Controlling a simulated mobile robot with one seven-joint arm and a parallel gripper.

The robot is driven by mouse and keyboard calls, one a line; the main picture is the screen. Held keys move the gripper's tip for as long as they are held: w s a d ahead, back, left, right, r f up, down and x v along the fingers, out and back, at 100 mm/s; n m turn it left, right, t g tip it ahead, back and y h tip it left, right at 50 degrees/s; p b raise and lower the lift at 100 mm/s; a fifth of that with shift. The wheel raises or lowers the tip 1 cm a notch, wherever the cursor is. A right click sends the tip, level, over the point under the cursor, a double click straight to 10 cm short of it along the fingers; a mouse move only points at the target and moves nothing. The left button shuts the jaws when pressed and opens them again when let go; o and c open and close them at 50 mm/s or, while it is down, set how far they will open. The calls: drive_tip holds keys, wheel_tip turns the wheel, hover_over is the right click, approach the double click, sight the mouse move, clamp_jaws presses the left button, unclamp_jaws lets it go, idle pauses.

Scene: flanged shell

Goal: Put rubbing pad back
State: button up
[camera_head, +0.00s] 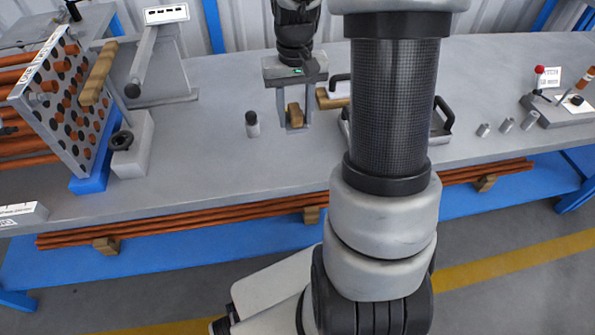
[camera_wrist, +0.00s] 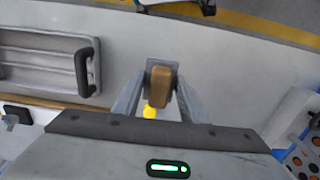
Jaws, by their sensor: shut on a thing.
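The rubbing pad, a brown wooden block with a grey part around it (camera_head: 295,115), is between the fingers of my gripper (camera_head: 295,120). It also shows in the wrist view (camera_wrist: 160,86), where the two grey fingers close on it from both sides. My gripper points down over the grey bench top, left of the tray. I cannot tell whether the pad touches the bench or hangs just above it. A small yellow spot (camera_wrist: 150,113) shows by the pad in the wrist view. My arm hides part of the bench in the head view.
A metal tray with black handles (camera_head: 441,120) is right of my gripper; it also shows in the wrist view (camera_wrist: 45,62). A small dark-capped bottle (camera_head: 252,124) stands left. A perforated tube rack (camera_head: 75,100) is at far left. Small grey cylinders (camera_head: 506,125) stand at right.

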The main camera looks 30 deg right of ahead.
sight(298, 155)
drive_tip(key=shift+d+f, duration=0.25)
drive_tip(key=shift+f, duration=0.4)
wheel_tip(298, 155, down, 10)
drive_tip(key=b, duration=0.3)
drive_tip(key=shift+r, duration=0.15)
drive_tip(key=o, duration=1.1)
wheel_tip(298, 155, up, 12)
drive_tip(key=p, duration=0.3)
